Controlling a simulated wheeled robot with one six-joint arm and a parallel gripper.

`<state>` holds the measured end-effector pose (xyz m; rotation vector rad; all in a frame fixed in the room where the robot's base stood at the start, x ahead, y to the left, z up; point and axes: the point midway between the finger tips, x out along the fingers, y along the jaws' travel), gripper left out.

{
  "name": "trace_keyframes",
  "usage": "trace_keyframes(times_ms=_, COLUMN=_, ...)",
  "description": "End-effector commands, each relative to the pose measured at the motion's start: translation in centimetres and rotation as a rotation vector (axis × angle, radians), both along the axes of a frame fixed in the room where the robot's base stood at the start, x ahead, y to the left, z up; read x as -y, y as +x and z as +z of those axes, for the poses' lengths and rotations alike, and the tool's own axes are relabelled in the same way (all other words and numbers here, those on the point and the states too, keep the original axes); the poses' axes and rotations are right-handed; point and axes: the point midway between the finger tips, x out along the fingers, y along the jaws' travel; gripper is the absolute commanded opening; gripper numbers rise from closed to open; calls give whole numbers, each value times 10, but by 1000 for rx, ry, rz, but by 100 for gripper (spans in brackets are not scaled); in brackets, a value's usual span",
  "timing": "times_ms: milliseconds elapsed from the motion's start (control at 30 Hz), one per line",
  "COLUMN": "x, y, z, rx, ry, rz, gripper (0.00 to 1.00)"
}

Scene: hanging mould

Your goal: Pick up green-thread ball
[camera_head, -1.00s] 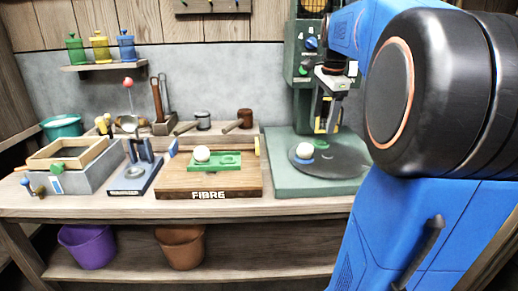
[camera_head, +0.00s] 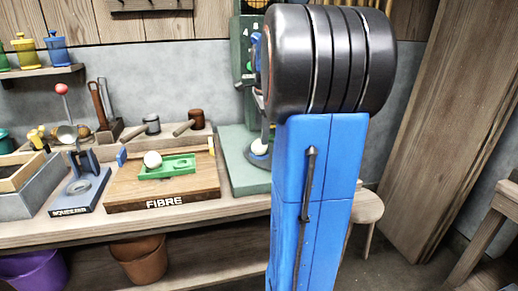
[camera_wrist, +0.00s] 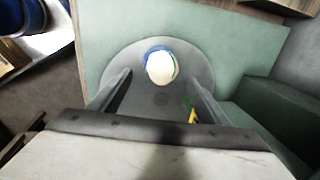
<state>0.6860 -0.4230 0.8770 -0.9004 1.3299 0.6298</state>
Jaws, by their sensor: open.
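A white ball (camera_wrist: 160,67) with a blue band or ring around it and a thin green line at its edge sits on a round grey plate (camera_wrist: 120,62) in the wrist view. In the head view a white ball (camera_head: 260,147) shows beside my arm, on the dark plate. My gripper (camera_wrist: 157,80) is open, with its fingers pointing toward the plate on either side below the ball; nothing is held. In the head view my arm hides the gripper. Another white ball (camera_head: 153,159) sits in a green tray (camera_head: 185,163).
The green tray lies on a wooden FIBRE board (camera_head: 120,195). A green machine column (camera_head: 242,60) rises behind the plate on a pale green base (camera_head: 240,180). A squeezer stand (camera_head: 82,190) and mallets stand left. A stool (camera_head: 368,207) is at the right.

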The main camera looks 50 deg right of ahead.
Motion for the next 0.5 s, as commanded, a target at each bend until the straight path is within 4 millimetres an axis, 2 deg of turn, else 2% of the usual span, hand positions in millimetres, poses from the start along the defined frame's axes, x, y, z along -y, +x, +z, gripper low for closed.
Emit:
trace_keyframes(times_ms=267, x=1, y=4, z=-18, rx=0, ry=0, rz=1, gripper=70)
trace_keyframes(times_ms=500, x=3, y=15, z=-48, rx=-2, ry=1, rz=1, gripper=70)
